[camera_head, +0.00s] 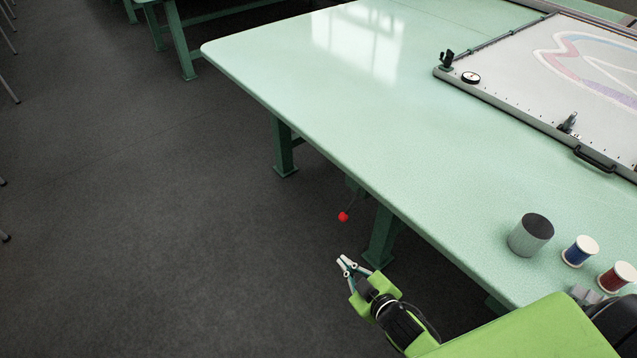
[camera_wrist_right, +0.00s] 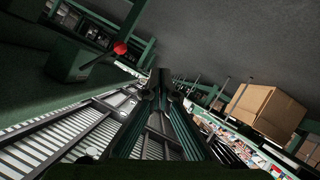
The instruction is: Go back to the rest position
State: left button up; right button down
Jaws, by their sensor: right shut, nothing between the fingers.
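My right gripper (camera_head: 347,265) is in the lower middle of the head view, out over the dark floor beside the edge of the green table (camera_head: 300,95). It is shut and empty. In the right wrist view its fingers (camera_wrist_right: 160,80) come together in the middle with nothing between them. My green right arm comes in from the lower right, in front of the table's near corner. My left gripper is not in view.
A red ball-tipped lever (camera_head: 343,216) sticks out below the table edge, just beyond the gripper. A dark-topped cylinder (camera_head: 530,235), a blue spool (camera_head: 579,251) and a red spool (camera_head: 617,277) stand on the table. A tufting frame (camera_head: 520,95) lies at the upper right.

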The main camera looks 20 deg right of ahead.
jog(key=s+d+f+m+g+h, duration=0.1)
jog(key=s+f+g, duration=0.2)
jog(key=s+f, duration=0.55)
jog(key=s+d+f+m+g, duration=0.15)
jog(key=s+f, duration=0.35)
jog(key=f, duration=0.7)
jog(key=s+f+m+g, duration=0.1)
jog(key=s+f+g, duration=0.2)
jog(key=s, duration=0.9)
jog(key=s+a+f+m+g, duration=0.1)
jog(key=s+f+g, duration=0.3)
jog(key=s+f, duration=0.6)
jog(key=s, duration=0.2)
jog(key=shift+s+f+h, duration=0.25)
jog(key=shift+s+h, duration=0.05)
jog(key=shift+s, duration=0.05)
jog(key=shift+a+g, duration=0.1)
jog(key=shift+g, duration=0.15)
